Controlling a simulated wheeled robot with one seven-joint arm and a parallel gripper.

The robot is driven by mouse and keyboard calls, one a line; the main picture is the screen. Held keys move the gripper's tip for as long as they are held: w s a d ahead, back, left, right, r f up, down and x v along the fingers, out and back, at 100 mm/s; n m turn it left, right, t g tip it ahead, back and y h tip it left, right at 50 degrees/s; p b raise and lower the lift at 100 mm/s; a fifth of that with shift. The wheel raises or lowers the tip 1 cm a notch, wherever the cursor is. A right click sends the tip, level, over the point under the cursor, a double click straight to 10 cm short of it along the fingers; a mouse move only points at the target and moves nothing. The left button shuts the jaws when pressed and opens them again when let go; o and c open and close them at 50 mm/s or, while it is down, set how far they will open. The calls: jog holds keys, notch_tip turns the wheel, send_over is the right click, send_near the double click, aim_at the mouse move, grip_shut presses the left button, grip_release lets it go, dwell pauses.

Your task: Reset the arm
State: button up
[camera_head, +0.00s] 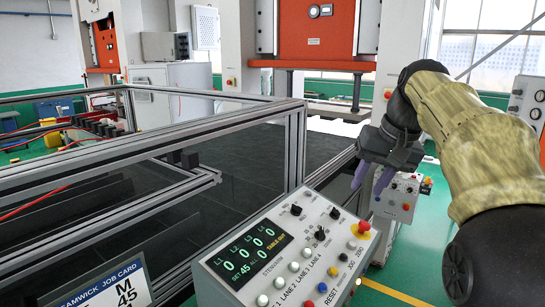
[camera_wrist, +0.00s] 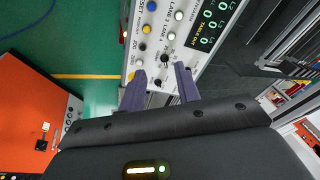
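My gripper (camera_head: 367,188) hangs at the right of the head view, at the end of my bent, camouflage-covered arm, with its purple fingers pointing down. The wrist view also shows my gripper (camera_wrist: 160,72), its two fingers apart with nothing held between them. In that view the fingertips overlap the edge of the control panel (camera_wrist: 150,48), near its knobs and yellow button; whether they touch it cannot be told. In the head view the control panel (camera_head: 236,290) stands lower centre, left of my gripper, its green display showing zeros for the lanes.
An aluminium-framed enclosure (camera_head: 294,150) fills the left and middle. A job card (camera_head: 112,290) stands at lower left. A smaller control box (camera_head: 397,198) is behind my gripper. An orange press (camera_head: 316,40) stands at the back. Green floor (camera_head: 420,245) shows at the right.

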notch_tip(320, 180, down, 17)
jog(key=s+a+h, duration=0.1)
jog(key=s+a, duration=0.1)
jog(key=s+a+f+n+h, duration=0.1)
jog(key=s+a+f+h, duration=0.1)
jog(key=s+f, duration=1.3)
jog(key=s+b+x, duration=0.1)
jog(key=b+x, duration=0.9)
jog(key=x, duration=0.2)
jog(key=shift+s+a+f+g, duration=0.2)
jog(key=shift+s+g, duration=0.05)
jog(key=shift+g, duration=0.15)
